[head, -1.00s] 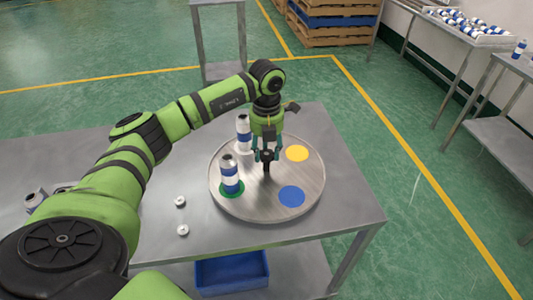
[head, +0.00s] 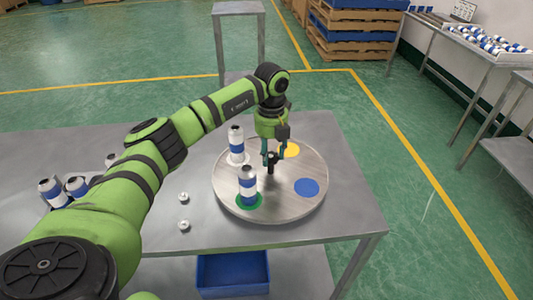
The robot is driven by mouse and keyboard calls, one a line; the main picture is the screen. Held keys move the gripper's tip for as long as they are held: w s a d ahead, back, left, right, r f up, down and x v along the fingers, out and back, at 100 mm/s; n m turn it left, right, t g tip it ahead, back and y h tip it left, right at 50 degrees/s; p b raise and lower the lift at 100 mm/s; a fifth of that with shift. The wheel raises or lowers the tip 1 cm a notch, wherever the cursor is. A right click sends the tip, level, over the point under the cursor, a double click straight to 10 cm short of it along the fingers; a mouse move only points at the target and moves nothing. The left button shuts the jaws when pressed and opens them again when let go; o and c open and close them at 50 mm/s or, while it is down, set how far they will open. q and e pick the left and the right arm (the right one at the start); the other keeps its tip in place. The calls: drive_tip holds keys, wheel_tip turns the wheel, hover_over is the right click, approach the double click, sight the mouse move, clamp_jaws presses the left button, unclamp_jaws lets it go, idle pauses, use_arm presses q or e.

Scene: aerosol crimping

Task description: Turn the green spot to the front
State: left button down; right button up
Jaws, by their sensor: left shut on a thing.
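The round metal turntable (head: 285,208) lies on the steel table. Its green spot (head: 240,206) is at the front, a little left of centre, under a blue-and-white can (head: 247,186). The yellow spot (head: 289,150) is at the back right, partly behind my gripper, and the blue spot (head: 307,187) is at the right. My left gripper (head: 270,160) points down and is shut on the dark knob (head: 270,168) at the turntable's middle. My right gripper is out of view.
Two small white caps (head: 184,197) lie on the table left of the turntable. More cans (head: 50,192) stand at the far left, partly behind my arm. A blue bin (head: 232,273) sits below the table. The table's right end is clear.

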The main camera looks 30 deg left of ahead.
sight(269, 154)
use_arm(q)
drive_tip(key=shift+w+a+r+n, duration=0.1)
drive_tip(key=shift+r+n, duration=0.1)
drive_tip(key=shift+n, duration=0.55)
drive_tip(key=shift+w+a+r+n, duration=0.1)
drive_tip(key=shift+r+n, duration=0.05)
drive_tip(key=shift+n, duration=0.6)
drive_tip(key=shift+n+p, duration=0.5)
drive_tip(key=shift+n, duration=1.3)
drive_tip(key=shift+a+n, duration=0.1)
drive_tip(key=shift+n, duration=0.5)
drive_tip(key=c, duration=0.7)
unclamp_jaws()
drive_tip(key=shift+o, duration=0.2)
drive_tip(key=shift+s+a+f, duration=0.1)
drive_tip(key=shift+f, duration=0.15)
drive_tip(key=shift+d+r, duration=0.2)
drive_tip(key=shift+r, duration=0.25)
wheel_tip(269, 154, up, 11)
drive_tip(key=shift+a, duration=0.2)
